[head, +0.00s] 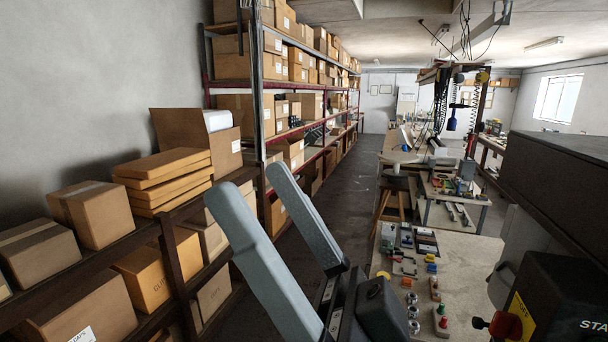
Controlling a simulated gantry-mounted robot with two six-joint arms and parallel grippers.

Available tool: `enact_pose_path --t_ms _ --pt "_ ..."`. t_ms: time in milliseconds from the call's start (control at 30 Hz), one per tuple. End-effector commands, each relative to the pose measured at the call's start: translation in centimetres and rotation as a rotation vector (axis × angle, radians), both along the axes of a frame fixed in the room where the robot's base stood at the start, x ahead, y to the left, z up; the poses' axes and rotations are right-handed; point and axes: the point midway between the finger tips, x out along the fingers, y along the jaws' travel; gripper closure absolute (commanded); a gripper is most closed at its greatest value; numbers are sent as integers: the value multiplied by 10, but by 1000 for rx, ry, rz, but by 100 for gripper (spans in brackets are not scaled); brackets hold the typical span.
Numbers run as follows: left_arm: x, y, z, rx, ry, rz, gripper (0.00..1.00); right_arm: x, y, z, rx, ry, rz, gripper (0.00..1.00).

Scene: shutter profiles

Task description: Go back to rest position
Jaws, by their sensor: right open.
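My right gripper (248,182) is large in the lower middle of the head view. Its two long grey fingers are spread apart and point up and to the left. Nothing is between them. The gripper is in the air in front of the shelving and the aisle floor, and I see no contact with anything. My left gripper does not show in this view.
Shelves (150,228) with cardboard boxes (90,212) and stacked flat cartons (163,175) line the left. A workbench (462,262) with small coloured parts stands right of the gripper. A dark machine with a red knob (503,323) is at lower right. The aisle (345,190) is clear.

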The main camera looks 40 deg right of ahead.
Motion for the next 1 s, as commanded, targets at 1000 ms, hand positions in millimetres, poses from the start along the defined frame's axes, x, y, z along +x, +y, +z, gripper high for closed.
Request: enact_pose_path --t_ms 1000 --pt "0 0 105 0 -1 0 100 6 -35 123 -153 102 -484 20"
